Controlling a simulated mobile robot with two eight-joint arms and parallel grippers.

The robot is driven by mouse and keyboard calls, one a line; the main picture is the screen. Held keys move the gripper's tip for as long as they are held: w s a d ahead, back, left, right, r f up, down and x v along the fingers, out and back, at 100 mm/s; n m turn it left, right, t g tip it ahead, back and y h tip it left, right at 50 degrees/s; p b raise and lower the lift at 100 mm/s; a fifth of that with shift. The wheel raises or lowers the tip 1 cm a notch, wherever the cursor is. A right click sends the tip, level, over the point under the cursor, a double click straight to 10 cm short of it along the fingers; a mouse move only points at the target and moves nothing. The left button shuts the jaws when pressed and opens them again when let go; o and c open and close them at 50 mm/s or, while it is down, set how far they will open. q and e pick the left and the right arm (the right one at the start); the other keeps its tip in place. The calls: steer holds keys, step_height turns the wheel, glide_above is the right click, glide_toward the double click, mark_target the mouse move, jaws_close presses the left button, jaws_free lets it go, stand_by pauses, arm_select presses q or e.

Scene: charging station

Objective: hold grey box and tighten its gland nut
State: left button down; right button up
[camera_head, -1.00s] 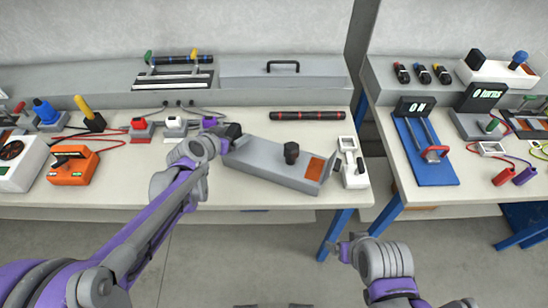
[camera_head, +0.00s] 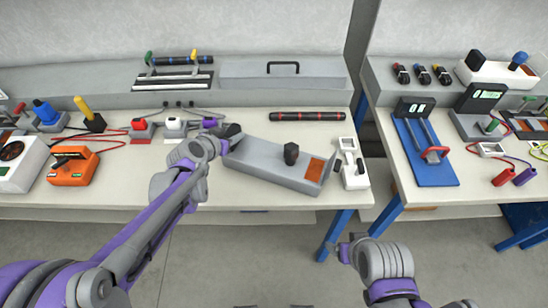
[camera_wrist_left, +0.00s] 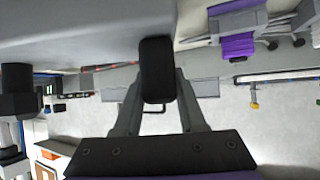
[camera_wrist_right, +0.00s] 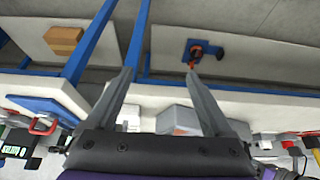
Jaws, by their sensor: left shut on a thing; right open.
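The grey box (camera_head: 262,167) lies on the bench, long and low, with an orange patch at its right end. A black knob-like part (camera_head: 291,154), perhaps the gland nut, stands on it. My left gripper (camera_head: 227,138) is at the box's left end. In the left wrist view its fingers (camera_wrist_left: 157,85) are shut on a black block (camera_wrist_left: 156,62) by the grey surface, seemingly the box's handle. My right gripper (camera_head: 344,251) is open and empty in front of the bench, apart from the box. Its spread fingers show in the right wrist view (camera_wrist_right: 160,88).
A white stand (camera_head: 354,177) with a grey tool is right of the box. A black red-banded rod (camera_head: 307,116) lies behind it. An orange device (camera_head: 73,165) and cables are at the left. A blue fixture (camera_head: 427,155) is on the right table, across a gap.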

steer(key=shift+w, duration=0.1)
steer(key=shift+c, duration=0.3)
step_height(320, 180, up, 18)
steer(key=r+n+g, duration=0.1)
steer(key=n+g, duration=0.4)
steer(key=n, duration=1.2)
glide_above(292, 147)
step_height(292, 147, down, 12)
steer(key=shift+r, duration=0.1)
jaws_close()
